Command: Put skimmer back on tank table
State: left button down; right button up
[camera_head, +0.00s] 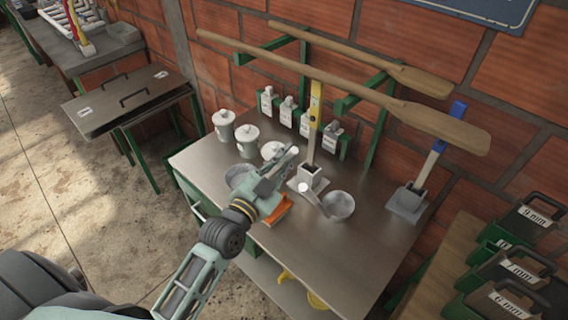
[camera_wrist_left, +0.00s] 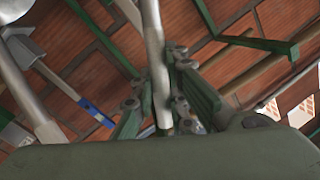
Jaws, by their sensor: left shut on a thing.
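My left gripper (camera_head: 284,168) is above the metal-topped table (camera_head: 375,240), towards its left part. In the left wrist view its fingers (camera_wrist_left: 158,112) are closed around a slim pale metal rod (camera_wrist_left: 154,50), which I take to be the skimmer's handle. A grey round dish-like head (camera_head: 238,177) shows just left of the gripper, partly hidden by it; I cannot tell for certain whether it joins the rod. A grey bowl-shaped piece with a short pale handle (camera_head: 339,206) rests on the table to the right. My right gripper is not in view.
White lidded pots (camera_head: 223,122) stand at the table's back left. An upright yellow-topped tool (camera_head: 314,110) and a blue-handled tool (camera_head: 440,150) stand on it. Long wooden paddles (camera_head: 350,65) hang above on green brackets. Dark cases (camera_head: 505,270) stand at right. Floor at left is clear.

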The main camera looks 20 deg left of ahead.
pick_arm(q)
jog(key=c, duration=2.2)
grip_release()
jog(key=o, duration=0.4)
jog(key=shift+o, duration=0.2)
jog(key=s+a+b, duration=0.1)
jog(key=s+b, duration=0.2)
jog(key=s, duration=0.9)
jog(key=shift+a, duration=0.3)
